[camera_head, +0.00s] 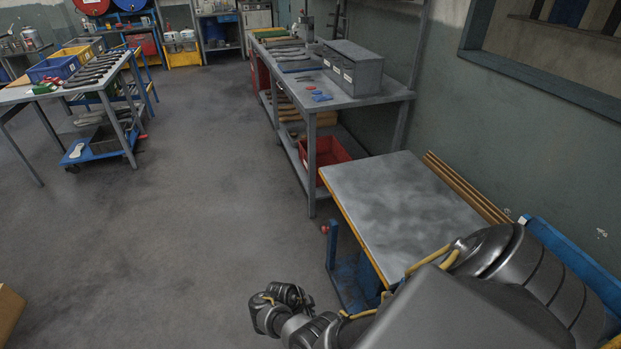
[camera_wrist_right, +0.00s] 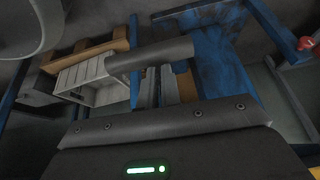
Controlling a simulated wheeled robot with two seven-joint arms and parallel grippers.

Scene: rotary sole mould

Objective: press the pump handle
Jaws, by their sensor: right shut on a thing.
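A low blue lift cart with a grey metal top (camera_head: 400,210) stands in front of the right wall. My right arm reaches in from the lower right. My right gripper (camera_head: 281,296) is low, left of the cart's near end. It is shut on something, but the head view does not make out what. In the right wrist view, a short grey bar (camera_wrist_right: 152,54) crosses in front of the blue frame (camera_wrist_right: 225,55). I cannot tell whether it is the pump handle or part of my gripper. My left gripper is out of view.
A red knob (camera_head: 325,228) tops a blue post at the cart's left; a red knob (camera_wrist_right: 304,43) also shows in the wrist view. A grey workbench (camera_head: 345,97) stands beyond. A tool table (camera_head: 25,93) is far left. The floor between is clear.

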